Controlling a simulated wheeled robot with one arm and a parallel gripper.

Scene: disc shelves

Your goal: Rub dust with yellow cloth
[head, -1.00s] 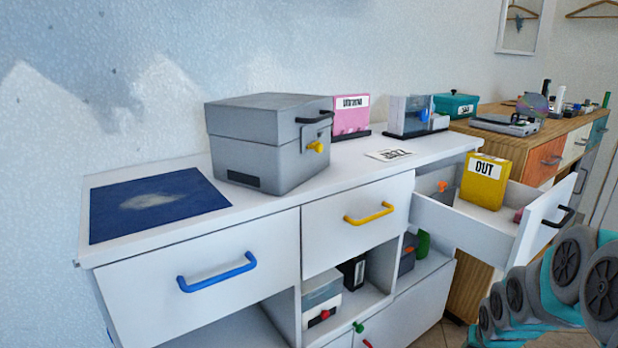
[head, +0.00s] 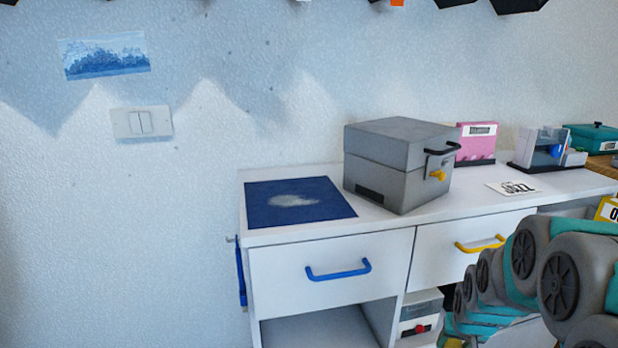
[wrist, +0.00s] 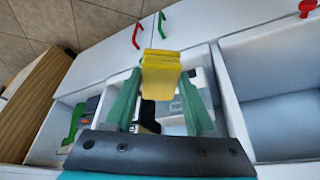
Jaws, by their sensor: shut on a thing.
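The dust is a pale grey-white smear (head: 293,200) on a dark blue mat (head: 268,213), which lies flat on the left end of the white cabinet top. In the wrist view my gripper (wrist: 160,84) has its teal fingers shut on the folded yellow cloth (wrist: 161,66). The cloth sticks out beyond the fingertips, above the cabinet's lower shelf openings. The dust does not show in the wrist view. The gripper and cloth are outside the head view, where only my arm shows at lower right.
A grey lidded box (head: 385,170) stands just right of the mat. A pink box (head: 476,145), a black-and-white card (head: 513,189) and a teal box (head: 597,139) are farther right. Drawers with a blue handle (head: 338,271) and a yellow handle (head: 481,245) are shut. Wall rises behind.

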